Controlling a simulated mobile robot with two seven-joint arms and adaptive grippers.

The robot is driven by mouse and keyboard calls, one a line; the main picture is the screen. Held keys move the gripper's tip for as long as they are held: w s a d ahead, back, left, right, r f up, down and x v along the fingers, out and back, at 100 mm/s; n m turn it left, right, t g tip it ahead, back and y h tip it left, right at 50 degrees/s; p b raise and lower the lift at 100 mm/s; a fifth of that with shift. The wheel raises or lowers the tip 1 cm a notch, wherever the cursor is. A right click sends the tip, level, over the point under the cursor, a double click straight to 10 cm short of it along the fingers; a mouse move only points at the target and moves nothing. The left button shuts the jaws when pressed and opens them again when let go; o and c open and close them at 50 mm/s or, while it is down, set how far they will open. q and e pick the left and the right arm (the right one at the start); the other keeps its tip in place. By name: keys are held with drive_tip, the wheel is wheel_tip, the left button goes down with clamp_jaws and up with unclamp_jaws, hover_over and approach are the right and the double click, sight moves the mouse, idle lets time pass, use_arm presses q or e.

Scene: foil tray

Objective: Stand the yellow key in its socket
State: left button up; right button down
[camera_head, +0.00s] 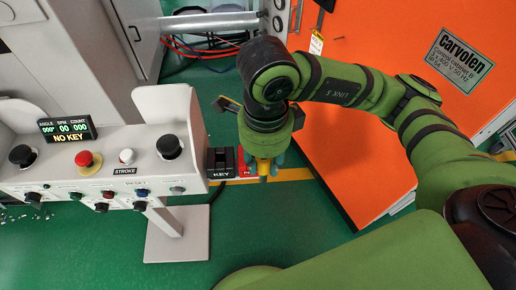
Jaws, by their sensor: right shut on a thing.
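The yellow key (264,167) is in my right gripper (262,162), which points down just right of the control stand. The gripper is shut on the key, and its fingers and wrist hide much of it. The socket is a black block marked KEY (220,163) at the right end of the stand. The key shows to the right of the socket, apart from its black openings. I cannot tell its exact height or tilt. My left gripper is not in view.
The pale control stand (130,160) carries a red mushroom button (85,162), black knobs and a display (67,129) reading NO KEY. A large orange cabinet panel (385,70) lies close behind my right arm. Green floor with a yellow stripe (295,174) shows beside the stand.

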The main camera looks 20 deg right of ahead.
drive_tip(key=shift+s+r, duration=0.3)
drive_tip(key=shift+s, duration=0.05)
drive_tip(key=shift+s+r+p, duration=0.15)
drive_tip(key=shift+r+p, duration=0.15)
drive_tip(key=shift+r, duration=0.15)
drive_tip(key=shift+r+p, duration=1.5)
drive_tip(key=shift+r, duration=0.8)
